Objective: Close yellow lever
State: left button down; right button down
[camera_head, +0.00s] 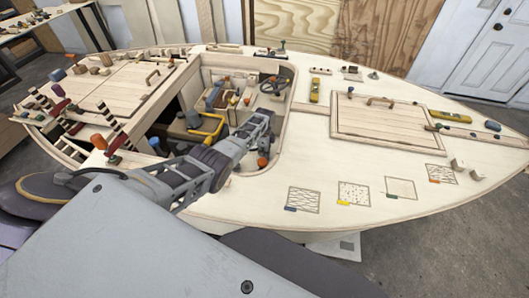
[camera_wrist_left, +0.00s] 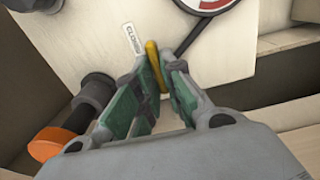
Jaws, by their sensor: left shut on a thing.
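In the left wrist view, the yellow lever (camera_wrist_left: 152,66) stands between the green-padded fingertips of my left gripper (camera_wrist_left: 156,75), which is shut on it. Beside the lever, a label (camera_wrist_left: 132,39) reading "CLOSED" is on the pale panel. In the head view, my left gripper (camera_head: 266,118) is inside the cockpit opening of the plywood hull (camera_head: 225,200), near its right side. I cannot make out the lever in the head view. My right gripper is not in view.
An orange knob on a dark shaft (camera_wrist_left: 52,143) sits left of the gripper in the wrist view. A red-and-white dial (camera_wrist_left: 207,4) is above the lever. A steering wheel (camera_head: 273,85) and a yellow-framed seat (camera_head: 205,126) are in the cockpit.

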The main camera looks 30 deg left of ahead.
pick_arm(q)
jog(key=c, duration=1.5)
grip_release()
jog(key=shift+r, duration=0.2)
jog(key=shift+r, duration=5.8)
jog(key=shift+f, duration=0.1)
